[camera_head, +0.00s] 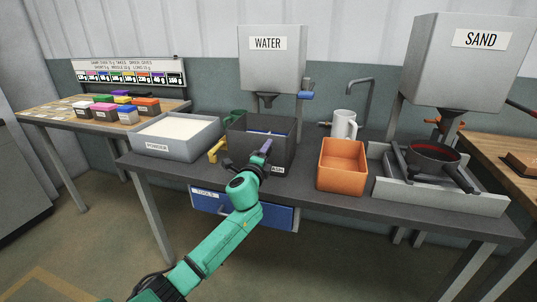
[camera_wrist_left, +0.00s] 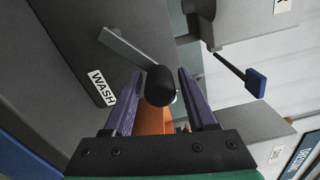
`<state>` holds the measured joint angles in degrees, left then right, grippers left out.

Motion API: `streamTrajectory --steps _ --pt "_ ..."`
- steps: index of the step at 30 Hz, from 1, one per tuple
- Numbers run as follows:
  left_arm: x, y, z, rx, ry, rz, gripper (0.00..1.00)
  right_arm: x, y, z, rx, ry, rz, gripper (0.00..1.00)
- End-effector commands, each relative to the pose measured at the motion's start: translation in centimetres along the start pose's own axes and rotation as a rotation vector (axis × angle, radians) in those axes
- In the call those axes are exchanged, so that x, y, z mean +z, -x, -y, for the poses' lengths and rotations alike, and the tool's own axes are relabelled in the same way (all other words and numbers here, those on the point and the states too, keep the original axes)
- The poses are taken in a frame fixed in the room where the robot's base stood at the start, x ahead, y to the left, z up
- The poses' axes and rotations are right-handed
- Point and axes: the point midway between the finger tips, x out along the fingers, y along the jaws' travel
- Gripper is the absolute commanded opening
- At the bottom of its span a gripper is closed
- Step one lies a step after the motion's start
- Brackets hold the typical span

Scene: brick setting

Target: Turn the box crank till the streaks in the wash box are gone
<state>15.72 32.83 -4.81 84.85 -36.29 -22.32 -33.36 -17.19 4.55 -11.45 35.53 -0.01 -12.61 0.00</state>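The dark grey wash box (camera_head: 240,140) stands mid-bench in the head view, with something blue inside. I cannot make out streaks. Its front, with the WASH label (camera_wrist_left: 101,88), fills the left of the left wrist view. The crank has a grey arm (camera_wrist_left: 125,46) and a black knob (camera_wrist_left: 160,86). My left gripper (camera_head: 263,151) is in front of the box and largely hides the crank in the head view. In the wrist view its purple fingers (camera_wrist_left: 160,74) are spread on either side of the knob, with gaps showing. My right gripper is not in view.
A grey powder tray (camera_head: 158,148) is left of the wash box, and an orange bin (camera_head: 342,181) is right of it. The water hopper (camera_head: 272,75) hangs above. A white jug (camera_head: 344,123) stands behind the bin. A blue drawer (camera_head: 278,216) is below the bench.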

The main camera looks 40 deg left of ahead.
Motion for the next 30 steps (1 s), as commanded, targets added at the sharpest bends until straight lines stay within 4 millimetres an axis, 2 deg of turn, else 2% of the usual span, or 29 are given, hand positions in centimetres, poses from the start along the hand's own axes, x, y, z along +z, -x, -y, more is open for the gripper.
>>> streamTrajectory --steps 10,14,20,27,30 --pt "-0.3 0.1 -0.1 0.002 0.003 -0.007 0.69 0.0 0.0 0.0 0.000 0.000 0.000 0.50" --pt "-0.3 1.1 -0.2 0.002 0.002 -0.008 0.69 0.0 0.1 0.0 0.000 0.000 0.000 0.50" --pt "-0.3 4.9 -0.3 0.004 0.002 -0.009 0.69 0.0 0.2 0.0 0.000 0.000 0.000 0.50" --pt "-0.1 11.2 -0.5 0.006 0.003 -0.007 0.69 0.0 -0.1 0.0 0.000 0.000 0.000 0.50" --pt "0.0 13.2 -0.5 0.006 0.004 -0.005 0.69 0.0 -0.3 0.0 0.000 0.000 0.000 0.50"
